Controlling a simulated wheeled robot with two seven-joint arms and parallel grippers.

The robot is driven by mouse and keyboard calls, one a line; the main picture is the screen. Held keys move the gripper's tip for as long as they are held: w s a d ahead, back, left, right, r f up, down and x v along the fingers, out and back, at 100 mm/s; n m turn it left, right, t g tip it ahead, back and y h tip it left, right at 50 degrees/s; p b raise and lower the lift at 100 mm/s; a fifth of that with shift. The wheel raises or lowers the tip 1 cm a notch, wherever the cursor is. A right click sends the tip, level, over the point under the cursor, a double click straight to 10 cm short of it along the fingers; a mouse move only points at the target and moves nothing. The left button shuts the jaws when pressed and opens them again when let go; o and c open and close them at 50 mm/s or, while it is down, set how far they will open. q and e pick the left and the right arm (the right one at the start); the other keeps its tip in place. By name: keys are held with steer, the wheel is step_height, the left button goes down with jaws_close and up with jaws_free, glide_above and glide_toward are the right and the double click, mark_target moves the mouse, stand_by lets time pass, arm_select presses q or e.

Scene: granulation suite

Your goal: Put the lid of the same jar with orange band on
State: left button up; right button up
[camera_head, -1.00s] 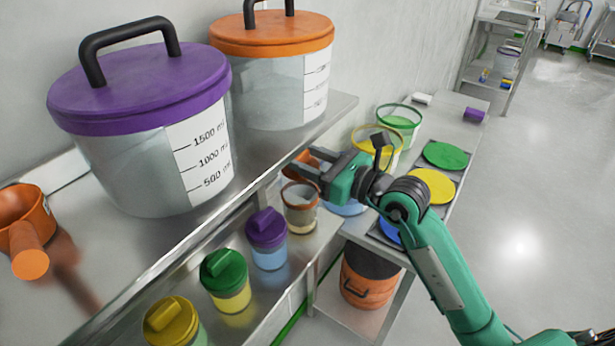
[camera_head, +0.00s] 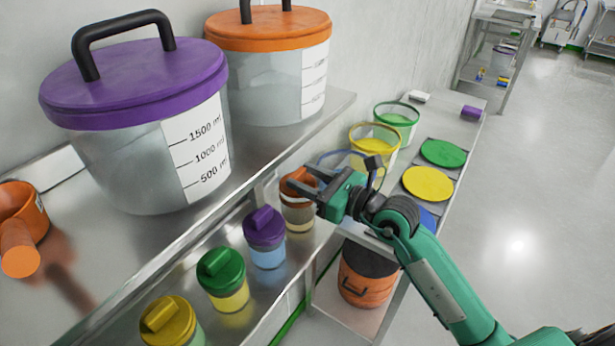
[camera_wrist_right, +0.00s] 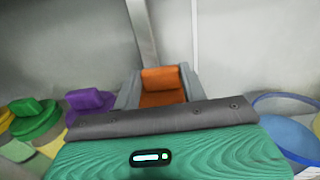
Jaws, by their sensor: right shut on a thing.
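The orange lid (camera_head: 296,176) is between the fingers of my right gripper (camera_head: 304,181), which is shut on its raised grip. In the right wrist view the orange lid (camera_wrist_right: 160,98) shows between both fingers. The jar with orange band (camera_head: 299,217) stands on the lower metal shelf, with pale brown contents. The lid is at the jar's mouth and looks roughly level; the fingers hide part of the rim, so I cannot tell whether it is fully seated. My left gripper is not in view.
Jars with purple (camera_head: 265,238), green (camera_head: 222,280) and yellow (camera_head: 170,322) lids stand in a row nearer me. Large purple-lidded (camera_head: 150,160) and orange-lidded (camera_head: 265,85) tubs stand on the upper shelf. A yellow-rimmed bucket (camera_head: 374,143) stands beyond my gripper.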

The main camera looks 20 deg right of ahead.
steer(key=o, duration=1)
steer(key=shift+f, duration=0.1)
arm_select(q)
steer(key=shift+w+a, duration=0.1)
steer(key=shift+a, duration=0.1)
arm_select(e)
steer(key=shift+r+p, duration=0.35)
steer(key=shift+r, duration=0.1)
steer(key=shift+b+v, duration=0.35)
steer(key=shift+v, duration=0.65)
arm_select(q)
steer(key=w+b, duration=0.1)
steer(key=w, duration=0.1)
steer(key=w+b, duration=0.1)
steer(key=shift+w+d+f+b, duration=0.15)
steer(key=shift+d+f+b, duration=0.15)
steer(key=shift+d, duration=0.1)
arm_select(e)
steer(key=v, duration=1)
steer(key=shift+r, duration=0.15)
